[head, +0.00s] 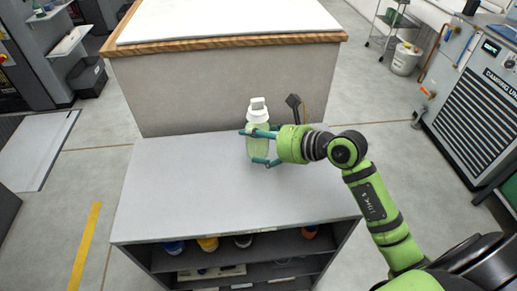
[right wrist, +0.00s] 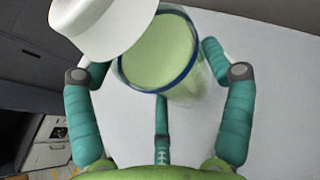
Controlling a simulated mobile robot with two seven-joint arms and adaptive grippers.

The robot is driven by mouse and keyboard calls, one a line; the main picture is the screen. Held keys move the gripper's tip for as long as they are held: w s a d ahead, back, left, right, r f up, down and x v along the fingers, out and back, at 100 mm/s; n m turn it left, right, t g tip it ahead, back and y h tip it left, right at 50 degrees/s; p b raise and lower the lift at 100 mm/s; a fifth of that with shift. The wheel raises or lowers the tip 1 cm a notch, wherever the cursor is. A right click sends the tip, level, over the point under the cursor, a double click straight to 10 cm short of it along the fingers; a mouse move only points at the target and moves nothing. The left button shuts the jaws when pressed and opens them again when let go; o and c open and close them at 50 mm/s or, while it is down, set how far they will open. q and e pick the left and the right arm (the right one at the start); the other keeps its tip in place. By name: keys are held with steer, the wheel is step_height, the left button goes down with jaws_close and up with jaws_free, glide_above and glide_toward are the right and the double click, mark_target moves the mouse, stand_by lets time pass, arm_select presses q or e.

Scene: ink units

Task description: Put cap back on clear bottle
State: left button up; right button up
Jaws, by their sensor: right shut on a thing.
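The clear bottle (head: 257,146), pale green inside, stands on the grey top of a low cabinet. A white cap (head: 259,116) with a raised block on it shows at the bottle's upper end. My right gripper (head: 262,148) comes in from the right, its teal fingers around the bottle's body, shut on it. In the right wrist view, the gripper (right wrist: 150,62) has fingers on both sides of the bottle (right wrist: 193,84). There the white cap (right wrist: 103,25) is at the upper left, overlapping a blue-rimmed green disc. Whether the cap is seated is unclear. My left gripper is out of view.
A large block with a wood-edged white top (head: 225,45) stands right behind. A grey machine (head: 480,110) is at the right.

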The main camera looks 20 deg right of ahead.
mark_target(264, 153)
steer(key=shift+f, duration=1.95)
steer(key=o, duration=1.6)
steer(key=shift+f, duration=0.1)
steer(key=shift+s, duration=0.1)
steer(key=shift+b+v, duration=0.75)
steer(key=shift+v, duration=5.2)
steer(key=shift+c, duration=0.4)
